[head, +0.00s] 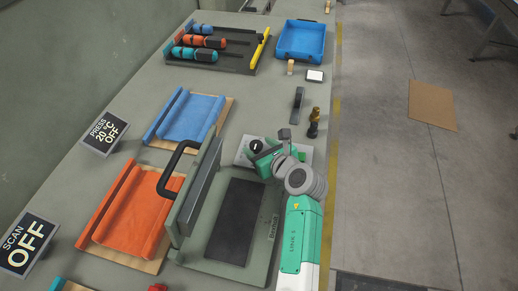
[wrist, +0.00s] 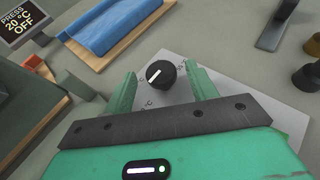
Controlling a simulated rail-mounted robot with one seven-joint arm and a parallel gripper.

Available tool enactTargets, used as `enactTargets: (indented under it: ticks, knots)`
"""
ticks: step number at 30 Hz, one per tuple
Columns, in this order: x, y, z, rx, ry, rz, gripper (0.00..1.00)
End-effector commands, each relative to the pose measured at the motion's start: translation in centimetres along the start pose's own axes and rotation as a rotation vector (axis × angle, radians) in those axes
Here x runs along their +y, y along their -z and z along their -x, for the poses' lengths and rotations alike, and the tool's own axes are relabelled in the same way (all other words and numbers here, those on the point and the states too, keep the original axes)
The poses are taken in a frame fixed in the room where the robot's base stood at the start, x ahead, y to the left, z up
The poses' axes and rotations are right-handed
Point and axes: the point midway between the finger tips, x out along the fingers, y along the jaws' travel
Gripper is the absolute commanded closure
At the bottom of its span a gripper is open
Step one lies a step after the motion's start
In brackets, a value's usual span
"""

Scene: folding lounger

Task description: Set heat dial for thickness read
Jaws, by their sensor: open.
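The heat dial is a black knob (wrist: 160,75) with a white pointer line, set on a light grey plate (wrist: 228,82) with small markings that I cannot read. In the head view the knob (head: 256,145) shows just left of my gripper (head: 262,158). In the wrist view my green gripper (wrist: 161,88) is open, with one finger to each side of the knob; I cannot tell whether they touch it. The pointer slants from lower left to upper right. A press display (head: 105,132) reads "PRESS 20 °C OFF". A scan display (head: 25,243) reads "SCAN OFF".
An open press with a black handle (head: 163,180) and dark bed (head: 236,222) stands left of my arm. Blue cloth (head: 187,116) and orange cloth (head: 130,213) lie on boards. A blue tray (head: 301,40) and a brass-topped piece (head: 314,122) stand beyond the plate.

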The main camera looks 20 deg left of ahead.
Motion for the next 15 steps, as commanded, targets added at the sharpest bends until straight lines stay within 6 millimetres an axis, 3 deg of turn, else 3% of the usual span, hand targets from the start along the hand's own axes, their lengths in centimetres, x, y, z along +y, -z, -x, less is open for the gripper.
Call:
enactTargets:
  ticks: [3, 11, 15]
  knots:
    - [0.03, 0.04, -0.86, 0.0, -0.001, 0.0, 0.43]
    - [0.03, -0.07, -0.92, 0.0, 0.0, -0.001, 0.45]
    - [0.02, -0.07, -0.91, -0.001, 0.0, -0.001, 0.72]
